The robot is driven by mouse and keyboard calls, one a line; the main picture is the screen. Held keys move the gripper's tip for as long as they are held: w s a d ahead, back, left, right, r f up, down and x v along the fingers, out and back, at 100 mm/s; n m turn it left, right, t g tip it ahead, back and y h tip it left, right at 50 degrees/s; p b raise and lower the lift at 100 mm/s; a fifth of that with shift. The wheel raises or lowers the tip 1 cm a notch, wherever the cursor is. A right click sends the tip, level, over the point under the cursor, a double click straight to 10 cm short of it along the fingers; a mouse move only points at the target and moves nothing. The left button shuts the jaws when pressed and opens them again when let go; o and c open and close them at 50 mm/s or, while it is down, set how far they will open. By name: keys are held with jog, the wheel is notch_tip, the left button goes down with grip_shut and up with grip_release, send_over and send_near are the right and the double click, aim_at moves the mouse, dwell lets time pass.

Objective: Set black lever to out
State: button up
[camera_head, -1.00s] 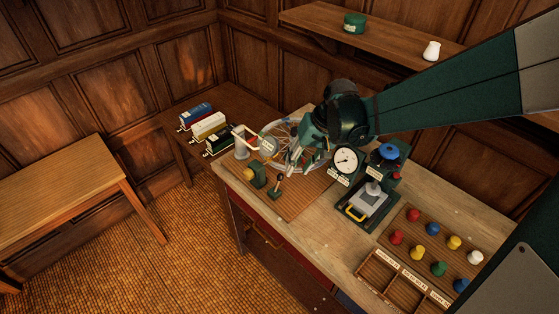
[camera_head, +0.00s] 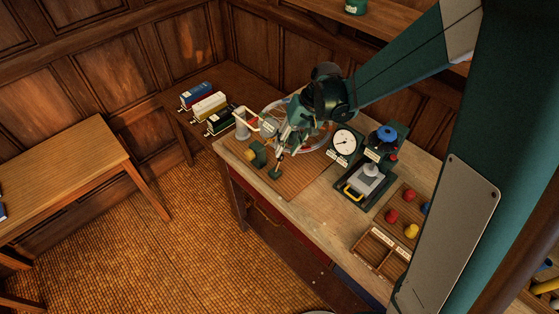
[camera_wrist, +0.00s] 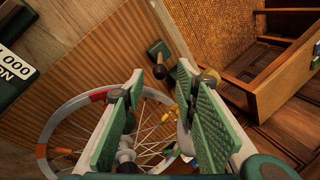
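The black lever (camera_wrist: 160,72) shows in the wrist view as a dark round knob on a short stem, rising from a small dark green base on a ribbed wooden board. Its base (camera_head: 275,174) stands near the board's front edge in the head view, its top partly covered by my gripper. My gripper (camera_head: 283,147) points down just behind the lever. In the wrist view my gripper (camera_wrist: 161,72) is open, its green-padded fingers apart. The knob appears in the gap between the fingertips; I cannot tell its depth or any contact. The lever's markings are not readable.
A spoked wheel (camera_wrist: 85,110) lies below the fingers. A green block with a yellow knob (camera_head: 251,155) stands left of the lever. A dial gauge (camera_head: 344,142) and a press with a blue knob (camera_head: 384,134) stand to the right. The board's front strip is clear.

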aim_at(282, 157)
jog(key=shift+f, duration=0.1)
jog(key=shift+x, duration=3.8)
grip_shut()
